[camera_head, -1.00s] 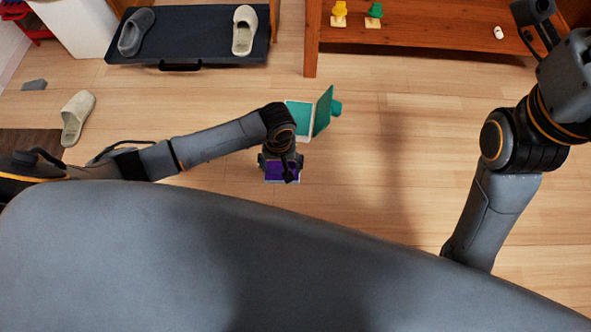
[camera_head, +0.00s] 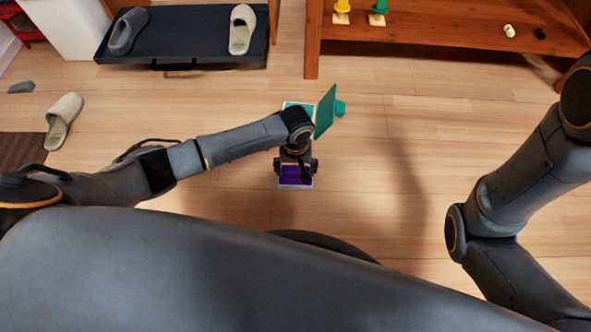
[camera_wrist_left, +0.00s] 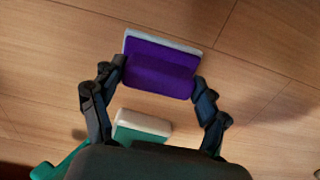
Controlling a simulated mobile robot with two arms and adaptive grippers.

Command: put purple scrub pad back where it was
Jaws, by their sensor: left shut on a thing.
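The purple scrub pad (camera_head: 296,176) has a pale backing layer and is in my left gripper (camera_head: 296,165), over the wooden floor in front of me. In the left wrist view the pad (camera_wrist_left: 160,68) sits between the two fingers of the left gripper (camera_wrist_left: 160,82), which press on its short sides. I cannot tell how high it is above the floor. My right gripper is out of view; only parts of the right arm show at the right.
A green pad with a white layer (camera_wrist_left: 142,127) lies on the floor close by. A green upright panel (camera_head: 325,112) stands just beyond my left wrist. A black tray (camera_head: 185,40) with slippers and a wooden shelf (camera_head: 450,28) are at the back.

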